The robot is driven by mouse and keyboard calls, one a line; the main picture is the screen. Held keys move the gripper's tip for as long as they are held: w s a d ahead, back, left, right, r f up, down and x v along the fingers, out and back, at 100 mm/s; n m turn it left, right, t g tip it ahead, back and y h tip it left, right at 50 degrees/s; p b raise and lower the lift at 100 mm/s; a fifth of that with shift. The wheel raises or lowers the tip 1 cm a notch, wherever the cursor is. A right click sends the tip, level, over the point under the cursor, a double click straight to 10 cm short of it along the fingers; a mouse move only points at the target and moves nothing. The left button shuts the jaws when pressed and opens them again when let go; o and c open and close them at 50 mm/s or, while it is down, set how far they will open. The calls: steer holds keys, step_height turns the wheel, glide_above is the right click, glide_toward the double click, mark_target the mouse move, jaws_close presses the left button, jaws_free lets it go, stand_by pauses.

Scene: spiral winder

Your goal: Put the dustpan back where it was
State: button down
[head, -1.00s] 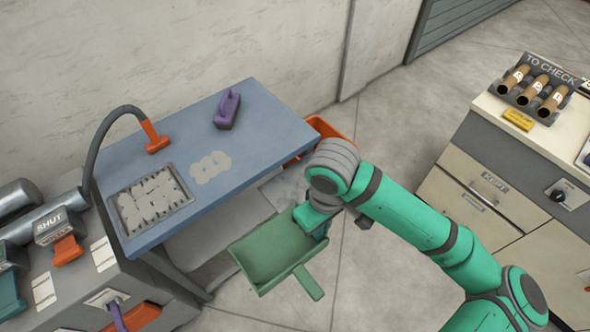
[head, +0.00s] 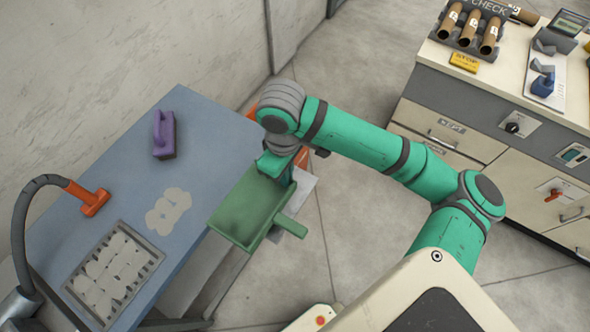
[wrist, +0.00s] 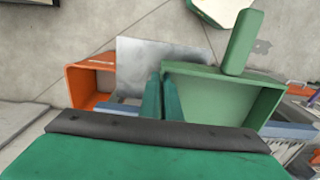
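The green dustpan (head: 243,207) hangs in the air by the right edge of the blue table, its handle pointing down and right. In the wrist view the dustpan (wrist: 225,95) is at the right, its handle pointing up. My gripper (head: 283,178) is at the dustpan's upper side in the head view. In the wrist view the two fingers of my gripper (wrist: 162,98) are close together at the dustpan's left wall and appear to pinch it. The exact contact is partly hidden.
The blue table (head: 195,125) bears a purple brush-like block (head: 164,135), pale patches (head: 168,211) and a grate (head: 112,272). An orange bin (wrist: 88,85) and a grey sheet (wrist: 150,60) are low behind my gripper. A drawer cabinet (head: 440,107) stands right, with clear floor between.

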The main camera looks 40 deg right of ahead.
steer(key=w+d+f, duration=0.1)
steer(key=d+f, duration=0.1)
steer(key=w+d+f, duration=0.1)
steer(key=d+f, duration=0.1)
steer(key=w+d+f, duration=0.1)
steer(key=d+f, duration=0.1)
steer(key=d, duration=0.1)
steer(key=shift+w+f, duration=0.15)
steer(key=shift+w, duration=0.05)
steer(key=shift+w+d+f, duration=0.1)
steer(key=shift+d+f, duration=0.45)
steer(key=shift+f, duration=0.05)
steer(key=shift+w+f, duration=0.1)
steer(key=shift+f, duration=1.55)
steer(key=shift+f, duration=0.2)
steer(key=c, duration=2)
jaws_free()
step_height(320, 180, up, 12)
steer(key=shift+r, duration=0.25)
